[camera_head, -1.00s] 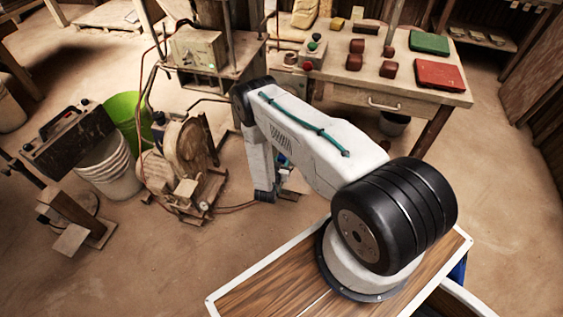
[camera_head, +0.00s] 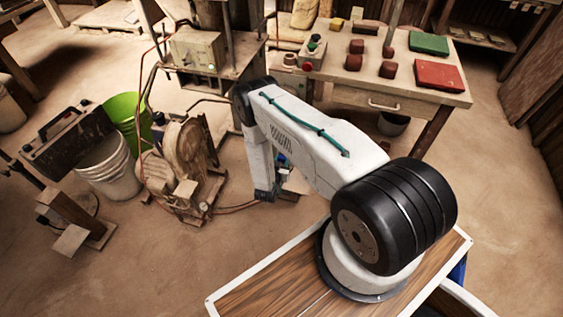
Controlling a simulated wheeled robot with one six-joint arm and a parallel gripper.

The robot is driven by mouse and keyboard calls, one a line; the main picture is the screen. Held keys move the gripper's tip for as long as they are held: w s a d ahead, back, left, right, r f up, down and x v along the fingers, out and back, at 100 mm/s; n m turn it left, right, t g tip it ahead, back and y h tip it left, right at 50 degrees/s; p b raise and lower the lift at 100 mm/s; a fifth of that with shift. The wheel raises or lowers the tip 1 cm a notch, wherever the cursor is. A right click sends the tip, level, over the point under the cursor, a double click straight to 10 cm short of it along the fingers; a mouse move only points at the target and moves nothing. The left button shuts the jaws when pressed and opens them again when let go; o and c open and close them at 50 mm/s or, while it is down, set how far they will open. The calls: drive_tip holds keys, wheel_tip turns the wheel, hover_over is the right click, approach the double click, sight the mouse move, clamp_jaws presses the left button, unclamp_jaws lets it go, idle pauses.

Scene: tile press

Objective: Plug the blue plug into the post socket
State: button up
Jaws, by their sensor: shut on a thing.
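My white arm reaches from its base away to a black elbow, then drops toward the floor. My gripper (camera_head: 287,192) shows only in part, low beside the lower arm and half hidden behind the upper arm link. Its fingertips cannot be made out. A small blue patch (camera_head: 282,161) shows there, between the lower arm and the upper link. It appears to be the blue plug in my shut gripper, though most of it is hidden. I cannot make out the post socket; my arm covers part of the area before the bench.
A workbench (camera_head: 447,98) with red and green tiles stands behind my arm. A press with a grey control box (camera_head: 198,48) is left of it.

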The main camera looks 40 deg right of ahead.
drive_tip(key=shift+w+d, duration=0.15)
drive_tip(key=o, duration=1.1)
drive_tip(key=shift+o, duration=0.2)
drive_tip(key=v, duration=0.8)
